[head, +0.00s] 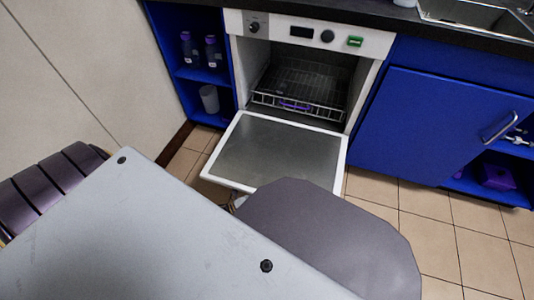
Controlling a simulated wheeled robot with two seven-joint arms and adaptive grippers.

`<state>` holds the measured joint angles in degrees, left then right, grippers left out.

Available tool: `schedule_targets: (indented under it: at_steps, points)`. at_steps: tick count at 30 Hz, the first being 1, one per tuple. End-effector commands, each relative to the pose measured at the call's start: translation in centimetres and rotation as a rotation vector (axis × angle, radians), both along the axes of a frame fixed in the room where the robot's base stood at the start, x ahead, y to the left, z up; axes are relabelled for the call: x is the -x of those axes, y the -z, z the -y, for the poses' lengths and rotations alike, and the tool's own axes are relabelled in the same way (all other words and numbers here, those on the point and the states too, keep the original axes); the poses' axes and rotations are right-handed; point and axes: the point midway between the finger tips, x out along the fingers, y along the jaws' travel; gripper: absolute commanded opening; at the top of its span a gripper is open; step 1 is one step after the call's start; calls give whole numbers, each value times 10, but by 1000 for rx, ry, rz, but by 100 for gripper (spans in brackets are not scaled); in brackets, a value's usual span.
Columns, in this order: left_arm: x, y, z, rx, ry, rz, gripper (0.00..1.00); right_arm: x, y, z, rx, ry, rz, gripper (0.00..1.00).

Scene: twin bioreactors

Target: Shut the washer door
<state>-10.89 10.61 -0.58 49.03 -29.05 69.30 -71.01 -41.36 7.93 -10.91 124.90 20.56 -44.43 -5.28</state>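The washer (310,37) is built into the blue counter, with a white control panel on top. Its door (270,152) hangs open, folded down and out from the lower edge of the opening, with a white rim and a grey inner face. A wire rack (300,88) with a purple item at its front sits inside the washer. The near edge of the door is partly covered by a dark grey rounded part, probably mine. Neither of my grippers shows in the head view.
A blue cabinet door (430,128) with a metal handle is on the right. A sink (478,22) is at the top right. Tiled floor (440,235) shows clear at the right.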

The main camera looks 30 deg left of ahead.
Motion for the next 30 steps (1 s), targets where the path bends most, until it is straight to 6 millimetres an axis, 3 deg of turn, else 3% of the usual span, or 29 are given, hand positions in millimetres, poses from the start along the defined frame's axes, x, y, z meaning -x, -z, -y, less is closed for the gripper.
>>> schedule_targets:
  at_steps: [11, 18, 30]
  points:
    - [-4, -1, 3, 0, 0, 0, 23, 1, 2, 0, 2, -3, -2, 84]
    - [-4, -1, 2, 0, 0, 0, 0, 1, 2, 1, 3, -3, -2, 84]
    - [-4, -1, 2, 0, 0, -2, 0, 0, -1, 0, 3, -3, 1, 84]
